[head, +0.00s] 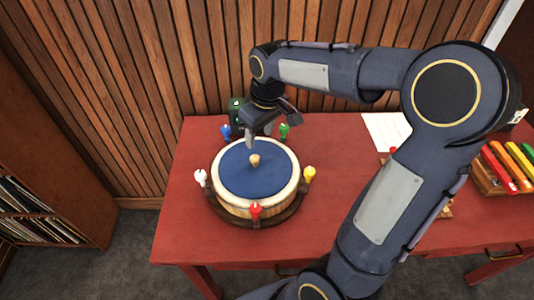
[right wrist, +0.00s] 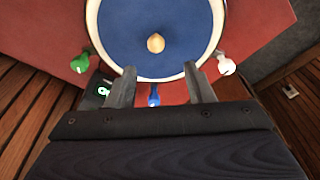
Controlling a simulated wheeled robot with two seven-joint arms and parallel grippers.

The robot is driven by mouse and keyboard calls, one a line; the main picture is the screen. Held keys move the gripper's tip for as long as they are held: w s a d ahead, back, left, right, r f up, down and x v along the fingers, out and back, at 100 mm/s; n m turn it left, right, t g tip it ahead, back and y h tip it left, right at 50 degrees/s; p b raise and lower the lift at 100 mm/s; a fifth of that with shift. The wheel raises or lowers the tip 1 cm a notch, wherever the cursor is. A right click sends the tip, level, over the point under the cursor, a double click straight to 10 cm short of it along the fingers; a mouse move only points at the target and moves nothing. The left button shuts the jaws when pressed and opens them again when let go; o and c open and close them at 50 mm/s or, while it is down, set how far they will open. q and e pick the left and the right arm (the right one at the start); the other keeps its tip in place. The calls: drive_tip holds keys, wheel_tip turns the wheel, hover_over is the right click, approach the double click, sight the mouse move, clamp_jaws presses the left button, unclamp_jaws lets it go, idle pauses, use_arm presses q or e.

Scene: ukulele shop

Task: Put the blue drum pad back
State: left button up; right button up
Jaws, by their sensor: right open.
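The blue drum pad (head: 240,178) is a flat round disc with a small wooden knob (head: 255,160) at its middle. It lies on top of the round, pale-rimmed drum (head: 240,207); it also shows in the right wrist view (right wrist: 185,28). Coloured pegs stand around the drum: blue, green, yellow, red and white. My right gripper (head: 259,140) is open and empty above the drum's far edge, pointing down. In the right wrist view its fingers (right wrist: 160,88) are spread near the rim, with the knob beyond them. My left gripper is out of view.
The drum stands on a red table (head: 190,240) against a slatted wood wall. A small dark green box (head: 236,104) is behind it. A white sheet (head: 385,130) and coloured bars (head: 503,167) lie to the right, partly behind my arm. A record shelf (head: 40,200) is at left.

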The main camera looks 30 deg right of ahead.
drive_tip(key=s+a+m+t+y, duration=0.1)
drive_tip(key=s+a+m+t, duration=0.1)
drive_tip(key=s, duration=0.7)
drive_tip(key=s+a+m+t+y, duration=0.1)
drive_tip(key=s+a, duration=0.4)
drive_tip(key=s, duration=0.5)
drive_tip(key=shift+s+a+m+t+y, duration=0.25)
drive_tip(key=shift+m+t+y, duration=0.15)
drive_tip(key=shift+m+y, duration=0.2)
